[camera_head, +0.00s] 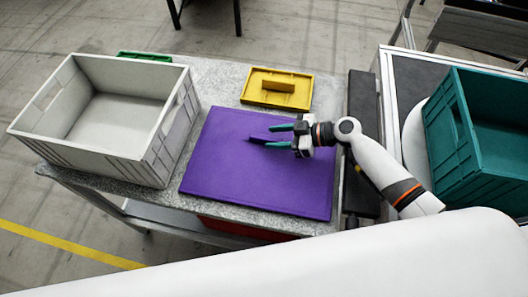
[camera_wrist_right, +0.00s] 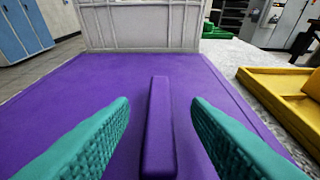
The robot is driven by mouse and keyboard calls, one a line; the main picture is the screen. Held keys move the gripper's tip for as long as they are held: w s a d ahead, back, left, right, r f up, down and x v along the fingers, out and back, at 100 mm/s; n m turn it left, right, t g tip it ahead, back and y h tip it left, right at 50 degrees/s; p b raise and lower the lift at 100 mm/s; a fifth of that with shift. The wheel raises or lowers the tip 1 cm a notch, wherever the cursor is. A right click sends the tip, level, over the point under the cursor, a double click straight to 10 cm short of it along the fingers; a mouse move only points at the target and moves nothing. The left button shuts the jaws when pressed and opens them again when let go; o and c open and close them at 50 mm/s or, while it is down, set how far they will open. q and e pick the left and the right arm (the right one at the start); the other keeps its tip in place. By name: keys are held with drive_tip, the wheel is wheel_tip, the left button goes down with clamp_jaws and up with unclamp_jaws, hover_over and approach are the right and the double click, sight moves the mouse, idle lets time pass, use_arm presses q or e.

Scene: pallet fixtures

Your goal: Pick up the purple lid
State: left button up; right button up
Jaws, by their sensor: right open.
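The purple lid (camera_head: 237,182) lies flat on the grey speckled table. It is a large rectangle with a raised purple bar handle (camera_head: 266,142) at its middle. My right gripper (camera_head: 281,136) is over the lid, close to the handle. In the right wrist view the lid (camera_wrist_right: 70,85) fills most of the picture, and the handle (camera_wrist_right: 158,130) stands between the two teal fingers of the right gripper (camera_wrist_right: 160,135). The fingers are apart, with a gap on both sides of the handle. My left gripper does not show.
A grey open crate (camera_head: 120,110) stands left of the lid and also shows ahead in the wrist view (camera_wrist_right: 140,25). A green piece (camera_head: 145,56) is at the back. A teal crate (camera_head: 465,150) stands at the right.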

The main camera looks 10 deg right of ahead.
sight(267, 137)
drive_tip(key=x, duration=0.3)
drive_tip(key=shift+a+p, duration=0.15)
drive_tip(key=shift+p, duration=0.15)
clamp_jaws()
